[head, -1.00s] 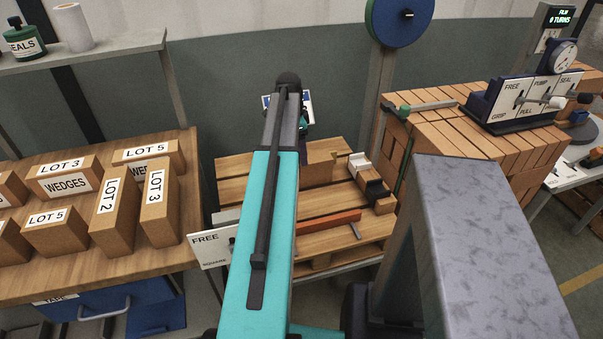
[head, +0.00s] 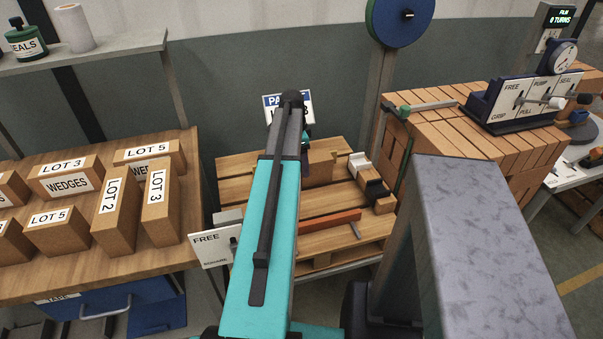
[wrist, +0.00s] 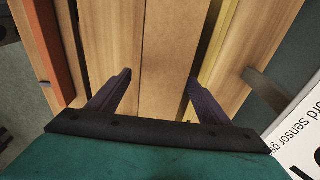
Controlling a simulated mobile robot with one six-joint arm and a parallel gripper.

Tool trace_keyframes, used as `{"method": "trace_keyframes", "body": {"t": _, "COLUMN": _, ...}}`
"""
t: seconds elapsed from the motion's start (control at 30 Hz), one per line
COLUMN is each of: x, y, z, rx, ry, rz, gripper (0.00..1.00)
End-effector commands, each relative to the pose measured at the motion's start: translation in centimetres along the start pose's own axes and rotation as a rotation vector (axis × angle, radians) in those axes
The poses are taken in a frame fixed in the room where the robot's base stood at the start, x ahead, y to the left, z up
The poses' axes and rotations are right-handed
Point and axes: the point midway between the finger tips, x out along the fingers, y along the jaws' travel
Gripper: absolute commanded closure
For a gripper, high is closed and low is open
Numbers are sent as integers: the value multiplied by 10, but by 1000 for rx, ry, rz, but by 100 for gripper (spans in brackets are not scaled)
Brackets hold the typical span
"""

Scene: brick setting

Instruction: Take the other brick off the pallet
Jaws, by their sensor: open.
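The wooden pallet (head: 240,187) stands in the middle of the head view, beyond my turquoise arm. A plain brown block (head: 320,168), which looks like a brick, sits on its far part, partly hidden by my arm. In the wrist view my gripper (wrist: 160,75) is open, its two dark fingers apart above pale wooden boards (wrist: 112,45). Nothing is clearly held between them. I cannot tell whether the wood between the fingers is a brick or pallet slats. In the head view the fingers are hidden behind my arm.
An orange-red bar (head: 330,222) lies along the pallet's near side. A white and black fixture (head: 367,178) stands at its right. A bench with labelled wedges (head: 65,180) is left. Stacked bricks (head: 440,140) carry a lever panel (head: 525,105) at right. A "FREE SQUARE" sign (head: 212,250) stands front left.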

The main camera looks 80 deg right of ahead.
Motion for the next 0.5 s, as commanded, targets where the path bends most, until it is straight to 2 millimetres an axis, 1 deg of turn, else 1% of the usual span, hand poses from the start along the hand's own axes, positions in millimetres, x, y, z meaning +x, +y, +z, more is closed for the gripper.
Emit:
{"method": "trace_keyframes", "body": {"t": 0.17, "x": 10, "y": -1, "z": 0, "rx": 0, "ry": -1, "rz": 2, "gripper": 28}}
{"method": "trace_keyframes", "body": {"t": 0.5, "x": 43, "y": -2, "z": -1, "rx": 1, "ry": -1, "rz": 2, "gripper": 28}}
